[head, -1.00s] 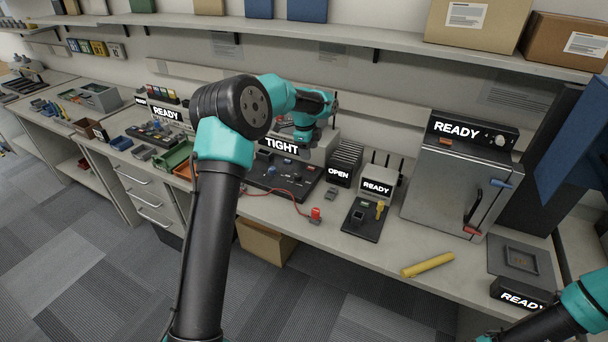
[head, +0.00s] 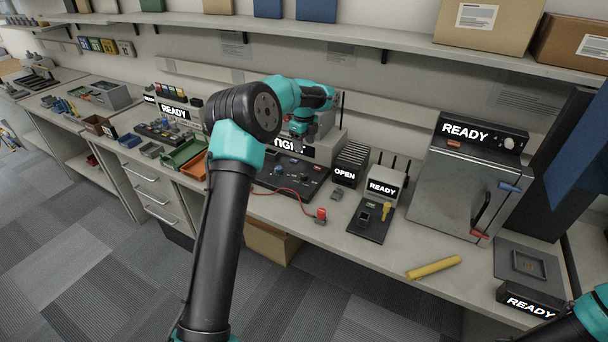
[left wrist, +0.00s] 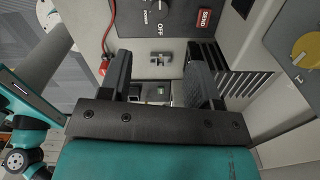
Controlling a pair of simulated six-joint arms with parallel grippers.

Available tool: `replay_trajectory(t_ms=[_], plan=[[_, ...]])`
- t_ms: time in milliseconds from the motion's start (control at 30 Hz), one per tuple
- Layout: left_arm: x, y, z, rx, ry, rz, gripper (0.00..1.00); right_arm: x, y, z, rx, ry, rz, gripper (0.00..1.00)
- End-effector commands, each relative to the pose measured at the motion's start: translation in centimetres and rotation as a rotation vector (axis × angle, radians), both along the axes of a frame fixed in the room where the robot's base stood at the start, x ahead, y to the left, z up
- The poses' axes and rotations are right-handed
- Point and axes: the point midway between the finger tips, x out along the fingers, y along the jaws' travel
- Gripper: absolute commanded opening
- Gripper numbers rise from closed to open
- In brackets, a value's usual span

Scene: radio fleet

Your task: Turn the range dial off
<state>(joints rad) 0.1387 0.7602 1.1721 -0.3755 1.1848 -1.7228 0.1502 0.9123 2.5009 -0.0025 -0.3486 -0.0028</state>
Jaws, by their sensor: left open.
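A dark control panel (head: 284,178) lies on the bench, with small knobs and a red cable running from it. In the left wrist view the panel (left wrist: 133,14) shows at the top, with a dark knob above the word OFF and a red SEND button (left wrist: 205,19). I cannot tell which knob is the range dial or its exact setting. My left gripper (left wrist: 160,70) is open and empty, its two black fingers apart. In the head view the left gripper (head: 300,128) is over the back of the panel, partly hiding a lit sign. My right gripper is out of view.
Right of the panel stand a black rack (head: 350,163) marked OPEN, a READY box (head: 383,186) and a grey oven-like cabinet (head: 460,190). A yellow rod (head: 433,267) lies near the front edge. A shelf (head: 390,38) runs above. Green and orange bins (head: 183,154) stand left.

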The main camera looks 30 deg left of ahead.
Motion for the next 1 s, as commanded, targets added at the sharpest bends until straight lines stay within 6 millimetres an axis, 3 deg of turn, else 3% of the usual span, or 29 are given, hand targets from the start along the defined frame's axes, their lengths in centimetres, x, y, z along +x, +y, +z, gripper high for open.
replay_trajectory(t_ms=[700, 1000], plan=[[-0.1, 0.0, -12.2, -0.001, 0.002, 0.001, 0.57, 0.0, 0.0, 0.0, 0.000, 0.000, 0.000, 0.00], [0.0, 0.0, -14.4, 0.000, 0.000, 0.000, 0.57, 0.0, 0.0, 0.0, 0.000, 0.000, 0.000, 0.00]])
